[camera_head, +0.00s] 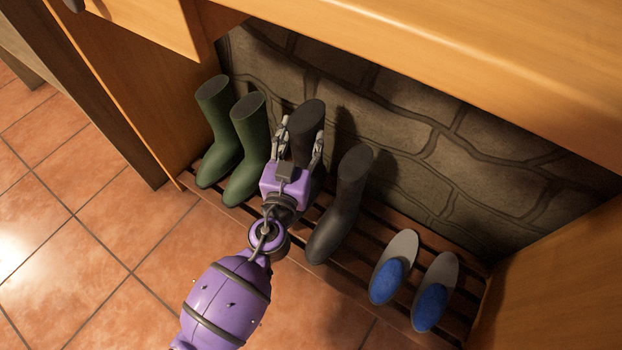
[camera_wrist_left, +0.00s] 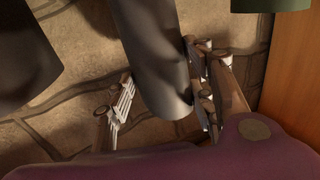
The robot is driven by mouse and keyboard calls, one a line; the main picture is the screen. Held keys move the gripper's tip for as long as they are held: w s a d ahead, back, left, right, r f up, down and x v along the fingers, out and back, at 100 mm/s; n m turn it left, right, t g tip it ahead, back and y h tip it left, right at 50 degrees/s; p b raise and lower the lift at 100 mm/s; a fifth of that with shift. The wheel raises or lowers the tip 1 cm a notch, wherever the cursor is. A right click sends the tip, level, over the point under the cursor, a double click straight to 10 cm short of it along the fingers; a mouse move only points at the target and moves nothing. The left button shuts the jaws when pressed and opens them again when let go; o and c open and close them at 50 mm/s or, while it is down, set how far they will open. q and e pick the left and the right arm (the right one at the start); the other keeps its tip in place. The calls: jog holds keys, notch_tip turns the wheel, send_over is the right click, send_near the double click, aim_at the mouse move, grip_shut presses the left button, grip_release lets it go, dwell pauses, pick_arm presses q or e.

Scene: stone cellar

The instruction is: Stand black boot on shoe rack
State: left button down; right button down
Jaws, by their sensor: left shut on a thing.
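A black boot (camera_head: 307,117) is between the fingers of my left gripper (camera_head: 301,145), which is shut on its shaft. The boot is upright over the slatted shoe rack (camera_head: 388,222), between a green pair and another black boot (camera_head: 341,205). My gripper and wrist hide its lower part, so I cannot tell whether its sole touches the slats. In the left wrist view the held boot's shaft (camera_wrist_left: 158,60) runs down between the fingers. The other black boot stands upright on the rack to the right. My right gripper is not in view.
Two green boots (camera_head: 249,148) stand close on the left of the held boot. Two grey and blue shoes (camera_head: 392,268) lie on the rack at the right. A wooden top (camera_head: 450,62) overhangs the rack, with a stone wall (camera_head: 420,150) behind. Tiled floor (camera_head: 110,262) is open in front.

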aim_at(301, 162)
pick_arm(q)
jog(key=shift+w+f+b, duration=0.1)
jog(key=shift+f+b, duration=0.35)
jog(key=shift+f, duration=0.9)
jog(key=shift+f+b, duration=0.25)
jog(key=shift+b, duration=0.15)
jog(key=shift+f+b, duration=0.3)
jog(key=shift+f, duration=0.05)
jog(key=shift+f+b, duration=0.8)
jog(key=shift+f, duration=0.6)
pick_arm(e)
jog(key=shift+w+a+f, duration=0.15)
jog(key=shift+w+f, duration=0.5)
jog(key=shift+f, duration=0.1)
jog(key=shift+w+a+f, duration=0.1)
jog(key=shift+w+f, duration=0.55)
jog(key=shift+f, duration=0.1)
pick_arm(q)
jog(key=c, duration=0.8)
grip_release()
jog(key=shift+f, duration=0.2)
